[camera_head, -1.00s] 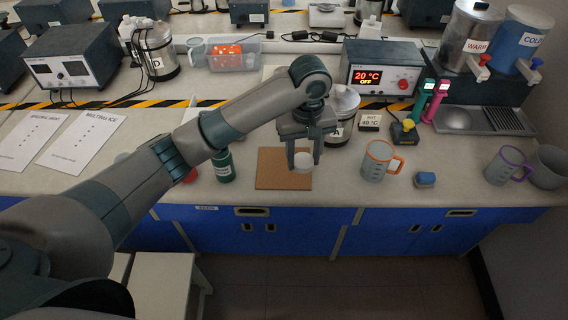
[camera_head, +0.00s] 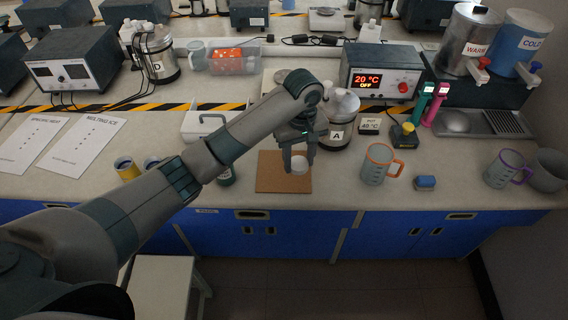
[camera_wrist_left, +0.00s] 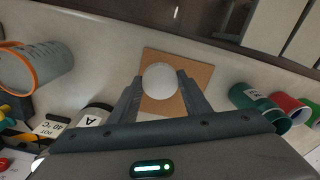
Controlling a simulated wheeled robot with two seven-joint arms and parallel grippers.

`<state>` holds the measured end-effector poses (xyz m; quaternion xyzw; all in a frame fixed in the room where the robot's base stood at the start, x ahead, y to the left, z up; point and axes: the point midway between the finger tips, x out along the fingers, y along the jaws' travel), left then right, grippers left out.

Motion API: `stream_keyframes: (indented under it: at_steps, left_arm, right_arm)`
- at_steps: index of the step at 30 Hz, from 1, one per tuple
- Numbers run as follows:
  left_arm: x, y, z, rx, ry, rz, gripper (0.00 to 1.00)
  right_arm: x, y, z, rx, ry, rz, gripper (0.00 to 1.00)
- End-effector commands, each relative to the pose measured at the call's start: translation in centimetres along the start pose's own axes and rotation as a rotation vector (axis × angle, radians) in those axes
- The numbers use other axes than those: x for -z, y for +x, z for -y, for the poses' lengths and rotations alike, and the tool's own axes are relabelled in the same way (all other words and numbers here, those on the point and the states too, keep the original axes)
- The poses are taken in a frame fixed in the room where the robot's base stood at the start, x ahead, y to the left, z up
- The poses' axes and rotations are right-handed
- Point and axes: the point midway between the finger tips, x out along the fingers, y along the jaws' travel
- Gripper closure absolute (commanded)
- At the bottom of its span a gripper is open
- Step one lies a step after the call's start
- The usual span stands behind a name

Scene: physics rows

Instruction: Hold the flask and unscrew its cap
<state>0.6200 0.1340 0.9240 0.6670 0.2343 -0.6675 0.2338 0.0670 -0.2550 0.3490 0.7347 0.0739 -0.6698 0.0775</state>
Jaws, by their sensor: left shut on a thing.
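My left gripper (camera_head: 298,166) is shut on a white round thing (camera_head: 299,169) over the brown square mat (camera_head: 270,183). In the left wrist view the white thing (camera_wrist_left: 160,82) shows as a pale disc between the fingers (camera_wrist_left: 160,95); whether it touches the mat I cannot tell. A dark green flask-like bottle (camera_head: 226,177) stands left of the mat, mostly hidden behind my left arm. In the left wrist view green cylinders (camera_wrist_left: 254,97) and a red one (camera_wrist_left: 288,102) show at the right. I cannot tell a flask's cap for certain. My right gripper is out of view.
Pot A (camera_head: 337,134) is close behind my gripper. A yellow cup (camera_head: 127,168) and printed sheets (camera_head: 78,147) are at the left.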

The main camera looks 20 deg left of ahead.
Motion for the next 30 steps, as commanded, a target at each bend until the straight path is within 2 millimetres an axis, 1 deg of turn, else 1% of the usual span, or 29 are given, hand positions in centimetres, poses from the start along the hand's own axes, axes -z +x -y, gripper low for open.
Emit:
stream_keyframes:
  at_steps: [1,6,9,12,16,26,30]
  left_arm:
    - [1.1,0.3,0.3,0.003,-0.004,0.0,0.83]
    - [4.2,2.2,1.1,0.003,-0.004,0.0,0.83]
    - [5.6,3.2,1.4,0.003,-0.004,0.0,0.83]
    - [6.5,3.8,1.6,0.001,-0.001,-0.001,0.83]
    - [6.9,4.2,1.7,0.0,-0.001,-0.001,0.83]
    - [6.9,4.3,1.7,0.0,0.0,0.0,0.83]
    - [6.8,5.5,1.7,0.002,0.0,0.001,0.83]
  right_arm:
    - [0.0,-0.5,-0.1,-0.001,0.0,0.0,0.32]
    - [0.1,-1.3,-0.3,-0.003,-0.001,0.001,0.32]
    - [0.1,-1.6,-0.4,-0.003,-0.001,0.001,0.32]
    - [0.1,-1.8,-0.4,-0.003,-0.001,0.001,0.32]
    - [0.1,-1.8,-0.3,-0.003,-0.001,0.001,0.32]
    - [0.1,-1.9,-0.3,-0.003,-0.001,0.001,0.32]
    - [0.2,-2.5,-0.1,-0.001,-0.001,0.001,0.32]
